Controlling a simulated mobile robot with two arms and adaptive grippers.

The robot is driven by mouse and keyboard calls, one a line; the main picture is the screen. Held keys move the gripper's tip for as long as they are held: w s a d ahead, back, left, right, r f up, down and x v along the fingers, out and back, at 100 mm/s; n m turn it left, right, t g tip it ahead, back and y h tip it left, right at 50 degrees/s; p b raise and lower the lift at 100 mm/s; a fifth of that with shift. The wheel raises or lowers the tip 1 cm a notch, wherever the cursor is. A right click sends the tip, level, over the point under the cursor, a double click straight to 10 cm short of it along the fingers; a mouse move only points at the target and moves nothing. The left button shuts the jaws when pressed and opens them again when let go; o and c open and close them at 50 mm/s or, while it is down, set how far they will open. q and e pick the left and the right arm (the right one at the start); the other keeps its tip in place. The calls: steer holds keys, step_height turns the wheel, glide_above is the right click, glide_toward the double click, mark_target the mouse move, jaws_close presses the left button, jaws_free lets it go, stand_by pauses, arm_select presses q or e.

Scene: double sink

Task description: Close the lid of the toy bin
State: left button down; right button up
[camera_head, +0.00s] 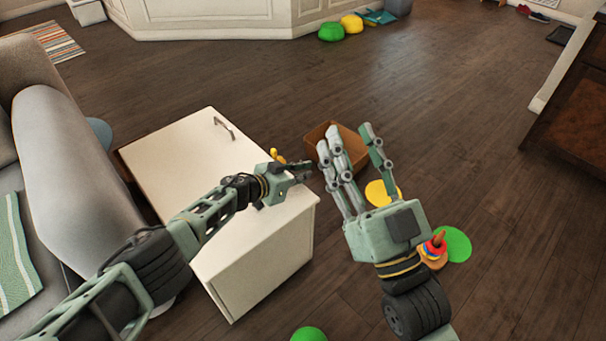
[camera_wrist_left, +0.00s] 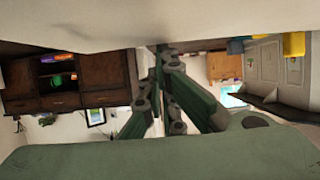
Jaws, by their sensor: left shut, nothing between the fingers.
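The toy bin looks like a white box (camera_head: 265,265) standing on the floor in the middle left of the head view. Its broad pale top, which looks like the lid (camera_head: 175,165), has a metal handle (camera_head: 223,127) near the far edge. I cannot tell whether the lid is fully down. My left gripper (camera_head: 303,172) is shut and empty at the bin's right edge, with my left arm across the top. In the left wrist view, its fingers (camera_wrist_left: 168,75) are together under a pale surface. My right gripper (camera_head: 350,140) is open and empty, right of the bin.
A brown open box (camera_head: 350,147) stands beyond my right gripper. A yellow disc (camera_head: 383,192), a green disc (camera_head: 455,244) and a ring toy (camera_head: 433,250) lie on the floor right of the bin. A grey sofa (camera_head: 70,170) is at the left.

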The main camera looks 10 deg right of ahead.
arm_select(q)
steer(key=shift+s+a+f, duration=0.1)
steer(key=shift+a+f, duration=0.1)
stand_by(0.4)
steer(key=shift+a, duration=0.15)
steer(key=shift+s+a+r, duration=0.25)
steer(key=shift+a, duration=0.15)
steer(key=shift+d+r+v, duration=0.1)
steer(key=shift+r+v, duration=0.05)
steer(key=shift+v, duration=2.45)
steer(key=shift+d+r+v, duration=0.1)
steer(key=shift+d+v, duration=0.05)
steer(key=shift+v, duration=2.5)
